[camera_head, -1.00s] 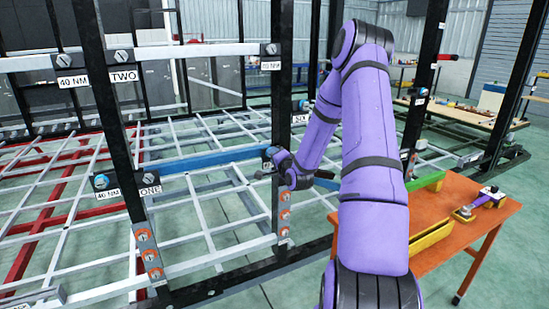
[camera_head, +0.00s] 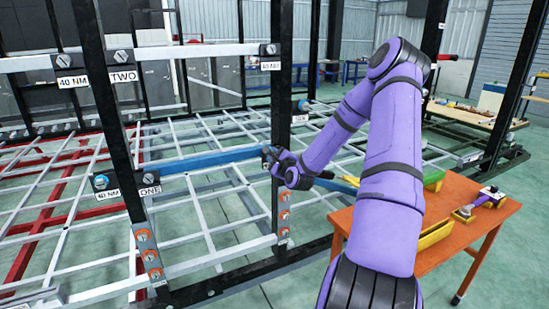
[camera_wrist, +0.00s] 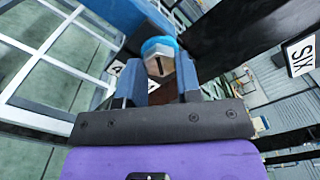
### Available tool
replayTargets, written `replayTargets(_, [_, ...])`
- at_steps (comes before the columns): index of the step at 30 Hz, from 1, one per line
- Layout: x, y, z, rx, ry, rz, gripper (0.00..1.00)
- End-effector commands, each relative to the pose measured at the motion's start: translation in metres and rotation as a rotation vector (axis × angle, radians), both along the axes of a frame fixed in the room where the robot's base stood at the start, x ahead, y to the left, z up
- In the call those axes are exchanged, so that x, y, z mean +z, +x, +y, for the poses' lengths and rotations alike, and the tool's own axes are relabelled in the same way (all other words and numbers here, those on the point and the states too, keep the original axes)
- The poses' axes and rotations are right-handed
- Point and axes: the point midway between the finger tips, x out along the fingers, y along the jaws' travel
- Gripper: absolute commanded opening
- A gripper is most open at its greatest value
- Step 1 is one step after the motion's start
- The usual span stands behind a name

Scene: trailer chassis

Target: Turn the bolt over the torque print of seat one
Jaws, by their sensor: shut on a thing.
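The blue beam of seat one (camera_head: 205,160) spans two black posts. My gripper (camera_head: 268,158) is at the beam's right end, by the second post. In the wrist view, my gripper (camera_wrist: 160,76) is shut on a hex bolt head (camera_wrist: 158,64) with a blue ring around it.
Seat two's beam (camera_head: 190,50) runs above. An orange table (camera_head: 480,228) with a tool stands at right.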

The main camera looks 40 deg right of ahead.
Motion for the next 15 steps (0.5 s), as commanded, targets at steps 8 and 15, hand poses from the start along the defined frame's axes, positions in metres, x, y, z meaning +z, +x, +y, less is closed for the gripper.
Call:
replayTargets(8, [-0.0039, -0.0026, -0.0009, -0.004, 0.218, -0.063, 0.08])
replayTargets(15, [-0.0035, -0.0023, -0.0005, -0.003, 0.338, -0.102, 0.08])
